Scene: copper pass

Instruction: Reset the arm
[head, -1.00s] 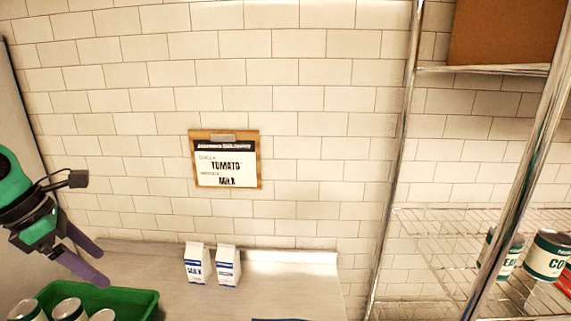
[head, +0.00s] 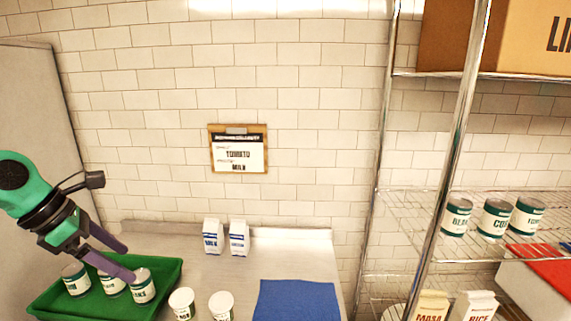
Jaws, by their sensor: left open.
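My left gripper (head: 118,259) comes in from the left in the head view. Its two purple fingers are spread apart with nothing between them. It shows in front of and over the green tray (head: 56,306), which holds several cans; the nearest in the picture is a can (head: 143,287) by the lower fingertip. Whether the finger touches that can, I cannot tell. My right gripper is not in view.
Two milk-type cartons (head: 212,237) stand at the back of the counter. Two white tubs (head: 182,303) and a blue mat (head: 297,301) lie in front. A clipboard (head: 238,150) hangs on the wall. A wire rack (head: 420,204) with cans stands right.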

